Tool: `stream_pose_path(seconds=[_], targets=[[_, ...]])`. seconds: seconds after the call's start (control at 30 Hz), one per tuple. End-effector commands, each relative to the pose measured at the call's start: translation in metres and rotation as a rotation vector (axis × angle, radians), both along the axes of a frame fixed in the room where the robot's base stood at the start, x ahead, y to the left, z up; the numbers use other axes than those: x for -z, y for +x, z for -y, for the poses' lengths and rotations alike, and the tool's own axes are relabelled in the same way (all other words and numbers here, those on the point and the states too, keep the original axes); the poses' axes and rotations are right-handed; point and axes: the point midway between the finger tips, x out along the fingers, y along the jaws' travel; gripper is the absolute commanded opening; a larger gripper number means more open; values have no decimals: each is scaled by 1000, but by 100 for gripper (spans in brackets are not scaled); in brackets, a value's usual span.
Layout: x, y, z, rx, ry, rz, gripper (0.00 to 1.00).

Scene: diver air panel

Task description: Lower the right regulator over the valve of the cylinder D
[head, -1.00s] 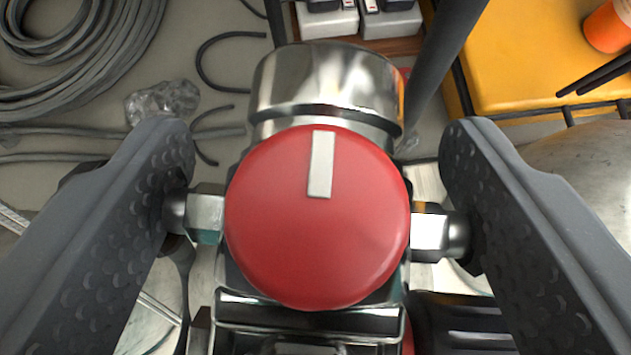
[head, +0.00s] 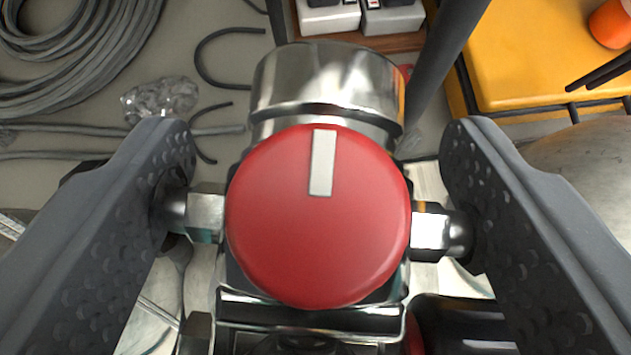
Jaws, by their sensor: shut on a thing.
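The regulator (head: 325,85) fills the middle of the head view, with a chrome body and a round red knob (head: 318,235) that bears a white mark. My gripper (head: 318,215) is shut on it, one dark dimpled finger on each side, pressing on the metal side fittings. A chrome frame-like part (head: 310,312) shows below the knob. The regulator hides what lies straight beneath it. I cannot make out the valve of cylinder D or tell whether the regulator touches it.
A coil of grey hose (head: 70,60) and a clear crumpled bag (head: 160,98) lie at the upper left. A yellow case (head: 535,60) with an orange item (head: 610,25) is at the upper right. A pale rounded surface (head: 585,155) is at the right. A dark pole (head: 442,70) stands behind the regulator.

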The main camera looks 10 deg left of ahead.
Motion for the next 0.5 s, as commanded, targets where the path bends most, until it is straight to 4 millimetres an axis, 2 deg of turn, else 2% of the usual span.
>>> stream_pose_path(seconds=[0.07,0.1,0.17,0.5], targets=[[0,0,0,0,0,2,22],[0,1,0,1,0,2,77],[0,0,0,0,0,2,91],[-1,-1,0,0,0,1,91]])
